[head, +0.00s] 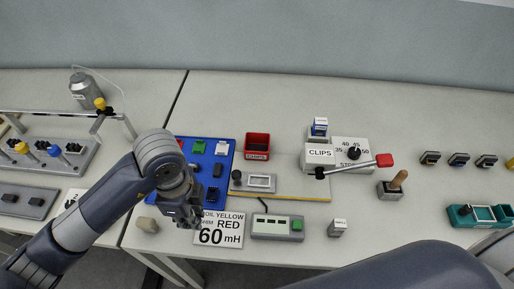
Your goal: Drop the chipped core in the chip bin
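A small red open-topped bin (257,141) with a label on its front, which seems to read CHIPS, stands right of the blue mat (231,148). My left gripper (187,221) points down over the front edge of the blue mat, left of and nearer than the red bin. Its fingers are small and dark, so whether they are apart or hold anything is unclear. I cannot make out which piece is the chipped core. Small dark blocks (213,195) lie on the mat. My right forearm crosses the lower right; its gripper is out of view.
A card reading RED 60 mH (220,236) lies at the front, beside a meter with a green button (277,227). A CLIPS box with a dial and red-ended lever (352,157) stands right of the bin.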

